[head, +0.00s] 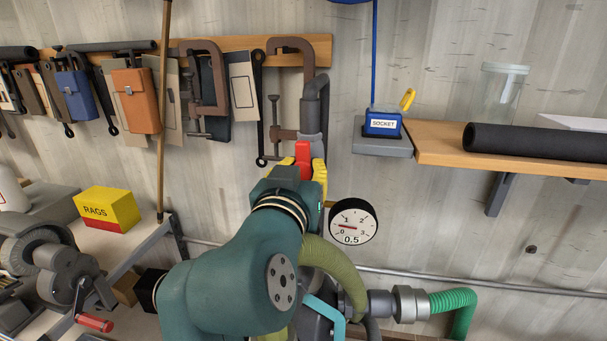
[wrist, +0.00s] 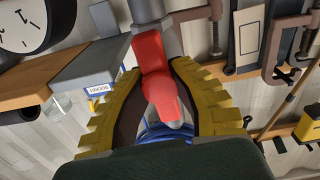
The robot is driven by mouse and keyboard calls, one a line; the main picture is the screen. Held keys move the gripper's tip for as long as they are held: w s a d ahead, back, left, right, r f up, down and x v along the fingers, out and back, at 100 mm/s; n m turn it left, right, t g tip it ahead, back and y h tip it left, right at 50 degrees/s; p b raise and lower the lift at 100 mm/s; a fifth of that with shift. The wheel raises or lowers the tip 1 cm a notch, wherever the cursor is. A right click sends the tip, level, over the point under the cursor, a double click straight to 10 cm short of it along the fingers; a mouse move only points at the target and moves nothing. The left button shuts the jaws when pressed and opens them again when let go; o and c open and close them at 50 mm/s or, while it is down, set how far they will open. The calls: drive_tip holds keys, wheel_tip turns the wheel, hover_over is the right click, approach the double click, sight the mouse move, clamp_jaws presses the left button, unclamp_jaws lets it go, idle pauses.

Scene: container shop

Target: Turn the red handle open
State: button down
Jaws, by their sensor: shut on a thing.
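The red handle (head: 303,153) sits on the grey vertical pipe (head: 311,117) on the wall, below the tool rack. My gripper (head: 304,172) has yellow ribbed fingers, one on each side of the handle. In the wrist view my gripper (wrist: 158,75) is shut on the handle. My wrist hides the lower part of the valve in the head view.
A round gauge (head: 352,222) is right of my wrist. A wooden shelf (head: 440,145) with a blue socket box (head: 382,123) juts out at right. Clamps and tools hang on a rack (head: 240,43) at left. A wooden pole (head: 164,110) stands left of my arm. A grinder with a red crank grip (head: 94,322) is lower left.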

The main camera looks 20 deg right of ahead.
sight(308, 102)
drive_tip(key=shift+f+m, duration=0.15)
drive_tip(key=shift+m, duration=0.15)
idle(0.4)
drive_tip(key=c, duration=0.9)
unclamp_jaws()
wheel_tip(308, 102, up, 10)
drive_tip(key=shift+r, duration=0.1)
